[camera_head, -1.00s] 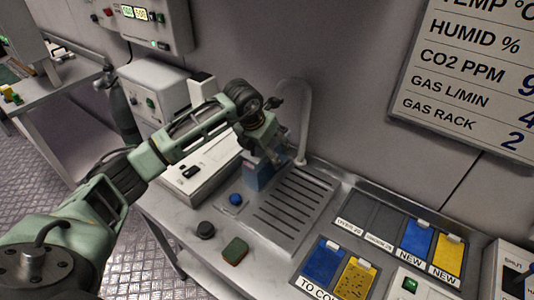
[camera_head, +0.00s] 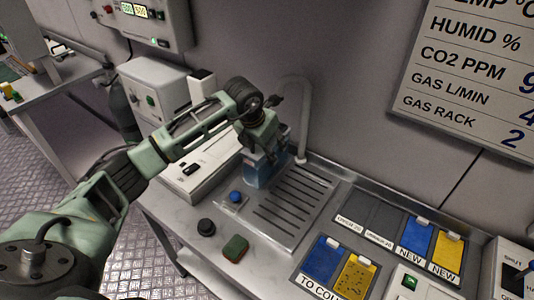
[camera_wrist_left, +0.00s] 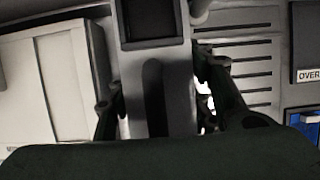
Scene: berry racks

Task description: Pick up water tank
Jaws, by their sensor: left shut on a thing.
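The water tank (camera_head: 262,171) is a bluish, see-through box at the left end of the slotted drain tray, below the curved tap. My left gripper (camera_head: 264,152) reaches down over its top and is shut on it. In the left wrist view, a grey upright part of the tank (camera_wrist_left: 168,90) with a dark square opening stands between the two dark fingers. The fingers hide part of the tank, and I cannot tell whether its base touches the tray. My right gripper is not in view.
The slotted drain tray (camera_head: 290,205) lies right of the tank, with the tap (camera_head: 304,120) behind. A white box (camera_head: 205,165) is close on the left. A blue knob (camera_head: 236,197), a black knob (camera_head: 206,227) and a green sponge (camera_head: 235,248) are in front.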

